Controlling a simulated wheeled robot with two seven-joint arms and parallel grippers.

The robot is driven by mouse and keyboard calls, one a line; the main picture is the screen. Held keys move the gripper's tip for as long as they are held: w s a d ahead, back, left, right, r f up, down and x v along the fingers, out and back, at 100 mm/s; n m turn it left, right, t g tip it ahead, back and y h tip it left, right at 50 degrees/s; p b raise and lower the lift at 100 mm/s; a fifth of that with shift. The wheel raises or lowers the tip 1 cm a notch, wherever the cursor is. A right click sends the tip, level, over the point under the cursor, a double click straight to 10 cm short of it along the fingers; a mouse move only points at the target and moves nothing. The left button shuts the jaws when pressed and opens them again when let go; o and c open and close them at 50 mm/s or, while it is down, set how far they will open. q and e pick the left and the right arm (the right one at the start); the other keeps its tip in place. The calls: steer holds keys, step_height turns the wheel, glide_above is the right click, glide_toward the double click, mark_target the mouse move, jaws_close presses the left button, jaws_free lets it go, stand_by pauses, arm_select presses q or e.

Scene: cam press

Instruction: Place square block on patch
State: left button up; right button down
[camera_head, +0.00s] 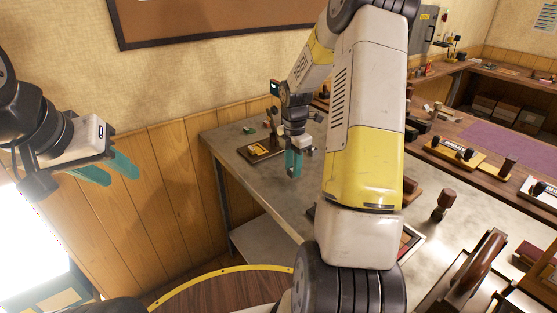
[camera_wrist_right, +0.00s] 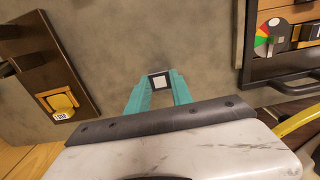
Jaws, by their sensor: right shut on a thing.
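My right gripper (camera_wrist_right: 160,86) is shut on a small square block (camera_wrist_right: 159,82), which shows a pale face with a dark border between the teal fingertips. In the head view, my right gripper (camera_head: 294,163) is over the far left part of the grey table (camera_head: 232,134); the block is too small to make out there. I cannot tell from the wrist view how high the block is above the table. No patch can be clearly picked out in either view. My left gripper (camera_head: 108,171) is open and empty, out to the left in front of the wood-panelled wall.
A dark brown board (camera_wrist_right: 40,65) with a yellow piece (camera_wrist_right: 60,102) lies left of the right gripper. A black-framed tray (camera_wrist_right: 290,70) with a coloured dial lies to its right. Bare grey tabletop lies between them. Stamps and blocks (camera_head: 455,152) crowd the right side.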

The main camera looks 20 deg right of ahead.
steer(key=shift+f, duration=0.8)
steer(key=shift+f, duration=0.1)
steer(key=c, duration=1.1)
jaws_free()
steer(key=s+a+r+m+t, duration=0.1)
steer(key=s+a+r+m, duration=0.1)
steer(key=r, duration=0.7)
steer(key=s+a+r+m, duration=0.2)
steer(key=s+r+m, duration=0.1)
steer(key=r, duration=0.7)
steer(key=s+a+r+m+t, duration=0.1)
steer(key=s+a+r+m, duration=0.1)
steer(key=s+m, duration=0.3)
steer(key=s+a+r+m+t+y, duration=0.1)
steer(key=s+a+r+m+t, duration=0.1)
steer(key=s+m, duration=0.3)
steer(key=s+a+r+m+t+y, duration=0.1)
steer(key=s+a+r+m+t, duration=0.1)
steer(key=s+a+m, duration=0.2)
steer(key=shift+s+r+m, duration=0.2)
steer(key=shift+s+m, duration=0.9)
steer(key=shift+s, duration=1)
